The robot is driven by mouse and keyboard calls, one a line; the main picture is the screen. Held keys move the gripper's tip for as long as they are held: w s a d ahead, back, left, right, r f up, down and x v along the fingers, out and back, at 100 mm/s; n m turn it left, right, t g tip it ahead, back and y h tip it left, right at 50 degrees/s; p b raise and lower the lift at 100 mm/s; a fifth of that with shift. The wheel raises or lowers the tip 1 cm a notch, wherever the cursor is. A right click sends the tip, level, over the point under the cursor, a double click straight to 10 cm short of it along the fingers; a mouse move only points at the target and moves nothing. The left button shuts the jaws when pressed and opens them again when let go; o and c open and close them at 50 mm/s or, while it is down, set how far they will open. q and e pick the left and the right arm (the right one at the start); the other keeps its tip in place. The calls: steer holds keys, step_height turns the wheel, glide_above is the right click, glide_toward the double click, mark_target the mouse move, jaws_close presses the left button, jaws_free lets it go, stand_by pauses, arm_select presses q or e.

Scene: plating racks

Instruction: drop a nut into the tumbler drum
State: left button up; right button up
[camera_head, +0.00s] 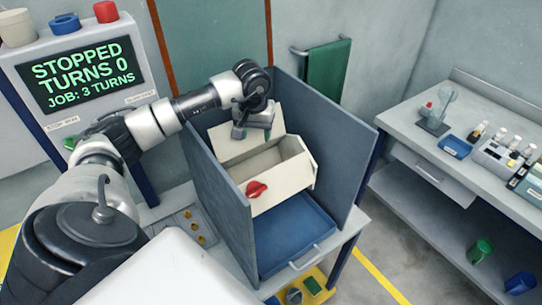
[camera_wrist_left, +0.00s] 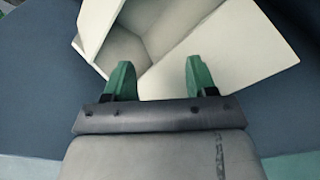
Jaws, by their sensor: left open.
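The tumbler drum (camera_head: 285,188) is a cream box with a red knob (camera_head: 256,189) on its front, inside a blue-grey housing. It is open at the top, and a cream panel stands raised at its back left. My left gripper (camera_head: 240,131) is above the drum's back left, by the raised panel. In the left wrist view its green fingers (camera_wrist_left: 159,75) are apart with nothing between them, and the drum (camera_wrist_left: 215,55) opens beyond them. The visible part of its inside looks empty. Several small brass nuts (camera_head: 195,226) lie on a grey plate left of the housing. My right gripper is not seen.
The housing's side walls (camera_head: 335,140) rise around the drum. A blue tray (camera_head: 295,240) lies below it. A side bench (camera_head: 430,150) with bottles stands at the right.

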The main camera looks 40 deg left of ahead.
arm_select(q)
step_height(320, 180, up, 11)
steer(key=s+b, duration=0.1)
steer(key=b, duration=0.2)
steer(key=shift+d+f, duration=0.2)
steer(key=shift+d, duration=0.05)
steer(key=shift+s+d+f, duration=0.1)
